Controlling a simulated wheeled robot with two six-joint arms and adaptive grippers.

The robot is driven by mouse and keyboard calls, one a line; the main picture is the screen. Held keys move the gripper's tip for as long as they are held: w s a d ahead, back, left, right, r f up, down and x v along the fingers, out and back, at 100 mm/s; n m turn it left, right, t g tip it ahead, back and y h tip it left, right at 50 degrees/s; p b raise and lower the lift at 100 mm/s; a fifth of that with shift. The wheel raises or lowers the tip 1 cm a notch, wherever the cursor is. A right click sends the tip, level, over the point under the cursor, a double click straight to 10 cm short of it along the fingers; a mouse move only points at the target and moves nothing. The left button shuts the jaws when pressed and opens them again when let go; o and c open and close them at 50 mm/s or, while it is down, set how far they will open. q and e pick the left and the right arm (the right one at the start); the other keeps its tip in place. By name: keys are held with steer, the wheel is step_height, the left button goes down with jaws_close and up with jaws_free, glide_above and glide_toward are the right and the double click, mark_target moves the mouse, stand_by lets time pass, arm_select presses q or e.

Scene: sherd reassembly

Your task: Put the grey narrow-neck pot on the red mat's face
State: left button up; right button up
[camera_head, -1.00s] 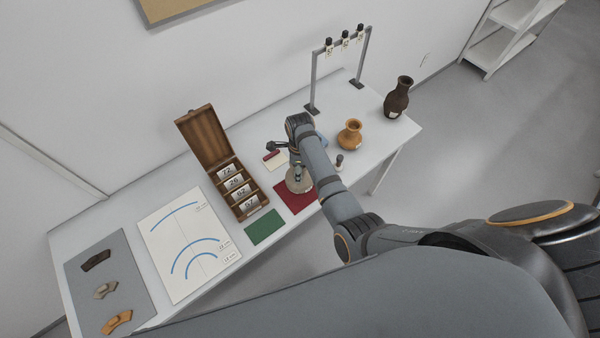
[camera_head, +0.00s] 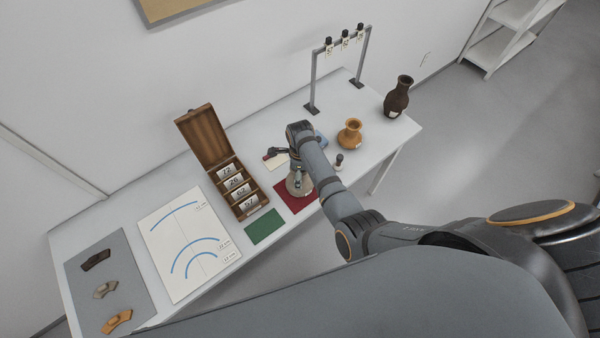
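The grey narrow-neck pot (camera_head: 300,188) is upright over the red mat (camera_head: 287,203), at the table's front edge. Whether its base touches the mat is hard to tell from this angle. My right arm reaches in from the right, and its gripper (camera_head: 298,172) is at the pot's neck, seemingly shut on it. The arm hides part of the pot's surroundings and the fingertips are small. My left gripper is not in view.
A green mat (camera_head: 264,227) and a wooden box (camera_head: 239,191) with numbered cards lie left of the red mat. An orange pot (camera_head: 349,136), a dark tall vase (camera_head: 398,98) and a small dark-topped item (camera_head: 339,161) stand right. A rack (camera_head: 313,84) stands behind.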

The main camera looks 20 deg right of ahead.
step_height(320, 180, up, 7)
steer(key=p, duration=0.6)
steer(key=shift+r+p, duration=0.2)
steer(key=shift+p, duration=0.2)
step_height(320, 180, up, 4)
steer(key=shift+f+b, duration=0.15)
steer(key=shift+b, duration=0.45)
steer(key=shift+r, duration=0.55)
